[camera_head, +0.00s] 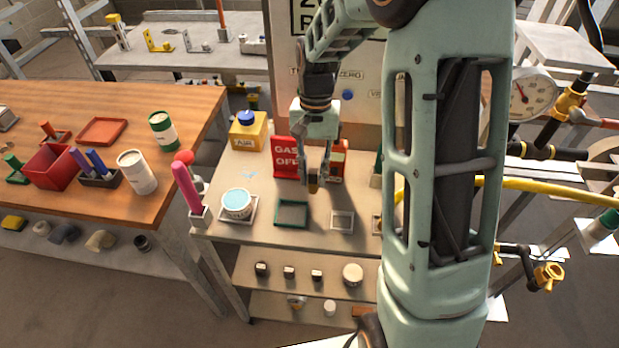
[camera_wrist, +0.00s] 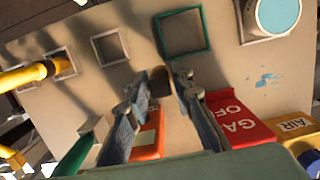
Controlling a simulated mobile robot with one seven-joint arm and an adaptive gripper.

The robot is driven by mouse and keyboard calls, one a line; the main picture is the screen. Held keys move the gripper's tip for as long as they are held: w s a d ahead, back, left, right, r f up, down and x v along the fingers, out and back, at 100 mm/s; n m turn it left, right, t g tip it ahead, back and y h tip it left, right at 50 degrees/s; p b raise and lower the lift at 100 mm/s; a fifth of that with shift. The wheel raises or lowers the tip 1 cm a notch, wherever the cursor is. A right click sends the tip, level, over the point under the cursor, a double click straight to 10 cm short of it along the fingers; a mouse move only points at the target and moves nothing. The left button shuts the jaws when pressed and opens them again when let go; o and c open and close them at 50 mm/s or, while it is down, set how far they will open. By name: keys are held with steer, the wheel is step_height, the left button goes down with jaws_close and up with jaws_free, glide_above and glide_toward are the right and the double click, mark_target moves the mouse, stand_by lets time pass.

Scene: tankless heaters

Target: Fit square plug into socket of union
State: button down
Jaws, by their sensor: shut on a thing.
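My gripper (camera_head: 315,178) points down over the cream worktable, in front of the red sign. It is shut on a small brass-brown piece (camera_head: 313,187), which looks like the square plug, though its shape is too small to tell. In the wrist view, my gripper (camera_wrist: 162,88) has both fingers close around this piece (camera_wrist: 160,84), above bare tabletop. The piece appears held clear of the square trays. I cannot make out the union's socket for certain; dark pipework with yellow fittings (camera_head: 548,276) stands at the right, partly behind my arm.
A green-rimmed tray (camera_head: 278,222), a pale tray (camera_head: 333,221) and a round blue-topped tub (camera_head: 237,204) line the table front. The red GAS OFF sign (camera_head: 286,151) and yellow AIR box (camera_head: 247,130) stand behind. A yellow hose (camera_head: 550,187) crosses at right.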

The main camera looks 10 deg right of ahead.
mark_target(310, 183)
steer(key=shift+w+a+f, duration=0.2)
steer(key=shift+w+f, duration=0.3)
steer(key=shift+f, duration=0.1)
steer(key=shift+w+f, duration=0.1)
steer(key=shift+f, duration=1.55)
steer(key=shift+f, duration=0.15)
steer(key=c, duration=1.7)
jaws_free()
